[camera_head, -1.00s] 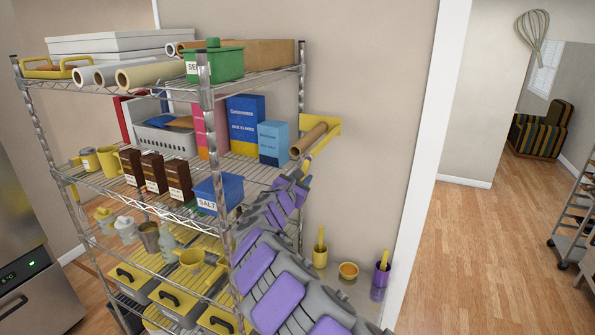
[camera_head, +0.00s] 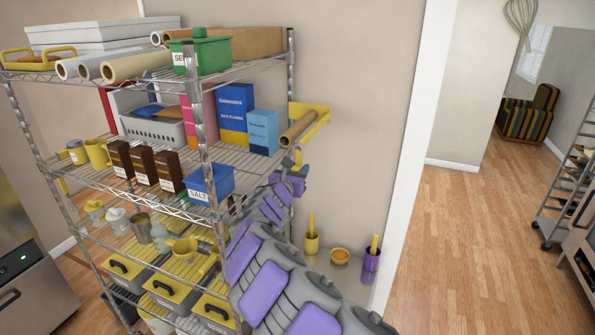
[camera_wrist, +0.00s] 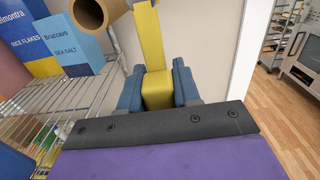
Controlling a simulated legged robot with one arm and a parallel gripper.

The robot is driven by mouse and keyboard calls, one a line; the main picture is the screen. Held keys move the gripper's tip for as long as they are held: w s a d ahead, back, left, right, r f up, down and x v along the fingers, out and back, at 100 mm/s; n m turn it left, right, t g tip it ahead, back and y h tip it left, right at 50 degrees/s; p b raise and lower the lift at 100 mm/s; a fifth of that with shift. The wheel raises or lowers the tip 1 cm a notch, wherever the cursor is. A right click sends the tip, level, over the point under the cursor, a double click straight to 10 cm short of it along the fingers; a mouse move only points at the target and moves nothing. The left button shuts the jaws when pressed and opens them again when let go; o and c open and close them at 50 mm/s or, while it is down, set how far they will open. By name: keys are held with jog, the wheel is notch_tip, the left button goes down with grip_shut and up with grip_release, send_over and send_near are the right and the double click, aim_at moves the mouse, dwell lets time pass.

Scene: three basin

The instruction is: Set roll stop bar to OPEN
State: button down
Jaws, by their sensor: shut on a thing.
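The roll stop bar (camera_head: 318,122) is a yellow piece at the right end of the wire shelf, beside the brown roll. In the wrist view its yellow arm (camera_wrist: 150,40) runs up and away from a yellow block. My gripper (camera_wrist: 158,92) has its two blue-grey fingers on either side of that yellow block, shut on it. In the head view my gripper (camera_head: 297,170) is at the lower end of the bar, small and partly hidden by my grey and purple arm. The brown roll (camera_head: 298,129) lies at the shelf edge, left of the bar.
The wire shelf (camera_head: 187,212) holds boxes, including a light blue box (camera_head: 263,132), and a blue salt bin (camera_head: 208,183). The wall stands close on the right. Yellow and purple cups (camera_head: 371,258) sit low by the wall. Open wooden floor lies farther right.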

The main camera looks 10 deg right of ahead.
jog(key=c, duration=0.9)
grip_release()
jog(key=shift+w+a, duration=0.1)
jog(key=shift+a, duration=0.1)
jog(key=b+v, duration=0.2)
jog(key=v, duration=1.5)
jog(key=shift+a+b, duration=0.15)
jog(key=shift+b, duration=0.2)
